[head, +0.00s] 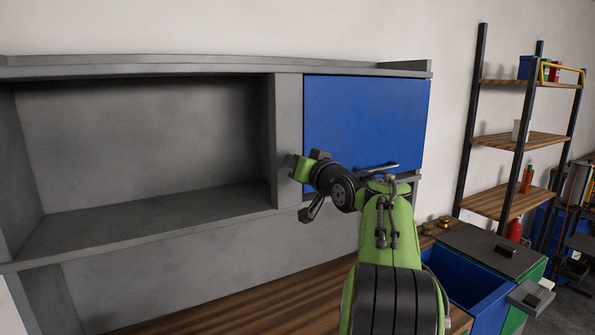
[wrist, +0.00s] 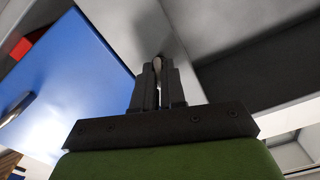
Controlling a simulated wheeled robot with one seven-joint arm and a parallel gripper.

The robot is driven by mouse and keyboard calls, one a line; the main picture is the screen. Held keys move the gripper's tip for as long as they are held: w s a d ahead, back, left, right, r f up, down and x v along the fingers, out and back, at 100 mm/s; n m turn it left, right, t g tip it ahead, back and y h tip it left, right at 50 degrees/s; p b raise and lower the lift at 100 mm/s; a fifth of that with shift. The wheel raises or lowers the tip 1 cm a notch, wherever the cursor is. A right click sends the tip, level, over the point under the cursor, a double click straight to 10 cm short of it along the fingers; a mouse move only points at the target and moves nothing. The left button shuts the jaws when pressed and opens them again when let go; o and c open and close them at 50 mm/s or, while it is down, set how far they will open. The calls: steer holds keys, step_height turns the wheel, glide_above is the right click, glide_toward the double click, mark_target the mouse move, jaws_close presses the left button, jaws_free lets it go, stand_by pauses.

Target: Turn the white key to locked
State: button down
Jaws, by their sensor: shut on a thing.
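The white key (wrist: 157,63) shows in the wrist view as a small pale sliver between the two dark fingertips. My gripper (wrist: 157,78) is shut on it, against the grey upright panel (wrist: 135,35) beside the blue door. In the head view my gripper (head: 293,162) is at the grey divider (head: 289,115), just left of the blue door (head: 365,120). The key does not show in the head view. Most of the key and its lock are hidden by the fingers, so I cannot tell how far it is turned.
The blue door is closed, with a metal handle (head: 377,167) at its lower edge, close to my arm. An open grey compartment (head: 140,140) lies left of the divider. Below is a wooden worktop (head: 240,295), with an open blue drawer (head: 470,285) at the right.

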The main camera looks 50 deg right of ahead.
steer(key=n+b, duration=0.1)
steer(key=n, duration=0.2)
steer(key=shift+n, duration=0.3)
steer(key=shift+r+n, duration=0.1)
steer(key=shift+n, duration=0.2)
steer(key=c, duration=1.2)
jaws_free()
steer(key=shift+w, duration=0.15)
steer(key=b+v, duration=0.2)
steer(key=v, duration=1.4)
steer(key=shift+b, duration=0.3)
steer(key=shift+d, duration=0.1)
